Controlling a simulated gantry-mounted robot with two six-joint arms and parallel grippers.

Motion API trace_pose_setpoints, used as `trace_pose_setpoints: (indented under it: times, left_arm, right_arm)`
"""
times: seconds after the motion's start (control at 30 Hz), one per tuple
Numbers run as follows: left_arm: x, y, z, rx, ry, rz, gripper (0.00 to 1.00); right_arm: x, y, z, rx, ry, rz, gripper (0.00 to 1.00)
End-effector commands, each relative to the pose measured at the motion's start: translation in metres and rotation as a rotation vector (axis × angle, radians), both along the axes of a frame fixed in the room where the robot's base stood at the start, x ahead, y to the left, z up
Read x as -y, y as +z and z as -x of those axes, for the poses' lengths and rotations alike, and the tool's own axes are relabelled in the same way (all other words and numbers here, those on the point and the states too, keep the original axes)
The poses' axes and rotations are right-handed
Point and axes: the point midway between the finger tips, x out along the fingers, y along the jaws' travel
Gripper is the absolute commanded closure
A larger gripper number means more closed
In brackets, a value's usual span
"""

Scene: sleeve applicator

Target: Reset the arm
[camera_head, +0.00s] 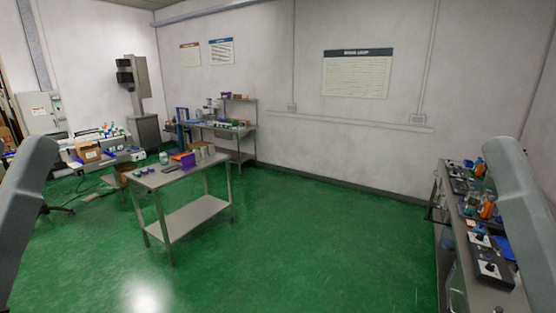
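My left arm shows as a grey link at the left edge of the head view, and my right arm as a grey link at the right edge. Both links run down out of the picture. Neither gripper is in view, so I cannot see their fingers or anything they may hold.
A metal table (190,216) with small items and a purple bin (187,160) stands left of centre. Benches with equipment stand behind it at the left. A cluttered bench (450,220) runs along the right side. The green floor (330,240) between is clear.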

Motion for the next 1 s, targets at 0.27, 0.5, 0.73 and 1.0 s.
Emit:
trace_pose_setpoints:
  times: [0.27, 0.5, 0.73, 1.0]
  left_arm:
    - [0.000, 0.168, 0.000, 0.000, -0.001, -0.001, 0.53]
    - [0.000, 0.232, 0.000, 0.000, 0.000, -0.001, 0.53]
    - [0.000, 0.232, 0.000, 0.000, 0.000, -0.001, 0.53]
    - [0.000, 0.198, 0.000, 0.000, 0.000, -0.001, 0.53]
  right_arm:
    - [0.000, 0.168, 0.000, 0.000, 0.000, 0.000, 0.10]
    - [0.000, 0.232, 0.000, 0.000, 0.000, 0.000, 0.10]
    - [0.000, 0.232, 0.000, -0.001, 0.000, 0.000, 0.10]
    - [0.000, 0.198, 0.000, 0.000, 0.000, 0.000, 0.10]
